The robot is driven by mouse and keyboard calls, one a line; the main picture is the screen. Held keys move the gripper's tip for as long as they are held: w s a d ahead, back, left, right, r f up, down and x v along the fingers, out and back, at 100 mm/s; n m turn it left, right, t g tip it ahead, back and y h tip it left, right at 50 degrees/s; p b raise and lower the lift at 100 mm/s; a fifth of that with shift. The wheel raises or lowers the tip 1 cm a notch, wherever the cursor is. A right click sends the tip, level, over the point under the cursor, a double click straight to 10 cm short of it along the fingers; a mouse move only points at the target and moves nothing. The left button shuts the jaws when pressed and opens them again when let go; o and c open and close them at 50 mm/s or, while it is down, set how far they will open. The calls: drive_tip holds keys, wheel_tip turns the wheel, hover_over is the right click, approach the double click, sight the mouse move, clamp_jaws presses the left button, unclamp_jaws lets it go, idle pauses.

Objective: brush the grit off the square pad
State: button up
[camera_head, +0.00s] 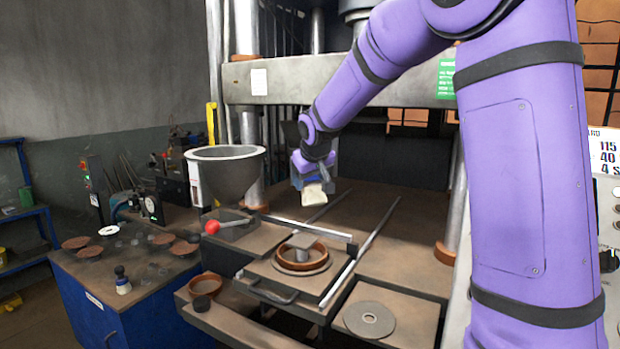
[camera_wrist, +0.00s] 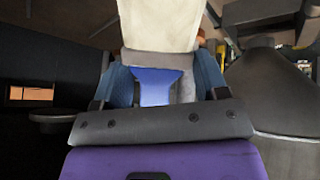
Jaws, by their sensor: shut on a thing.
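My gripper (camera_head: 313,172) is shut on a brush, raised above the press bed and behind the brown ring. The brush's cream bristles (camera_head: 314,196) point down in the head view. The wrist view shows the cream bristles (camera_wrist: 160,24) and a blue part (camera_wrist: 155,86) between the fingers. Several flat surfaces could be the square pad, and I cannot tell which: the brown square slab (camera_head: 407,302) under a grey disc at the front right, or the plate (camera_head: 262,272) under the ring. Grit cannot be made out for certain.
The brown ring (camera_head: 287,258) sits on a round plate between two metal rails (camera_head: 362,250). A grey hopper (camera_head: 226,175) and a red-knobbed lever (camera_head: 212,227) stand left. A blue cabinet (camera_head: 75,290) holds several discs. Press columns (camera_head: 247,130) flank the bed.

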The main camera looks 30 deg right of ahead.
idle(0.3)
drive_tip(key=shift+w+a+f+n, duration=0.15)
drive_tip(key=shift+a+n, duration=0.15)
drive_tip(key=shift+a, duration=0.3)
drive_tip(key=shift+w+a+f+n, duration=0.15)
drive_tip(key=shift+a+n, duration=0.15)
drive_tip(key=shift+a, duration=0.25)
drive_tip(key=shift+r, duration=0.1)
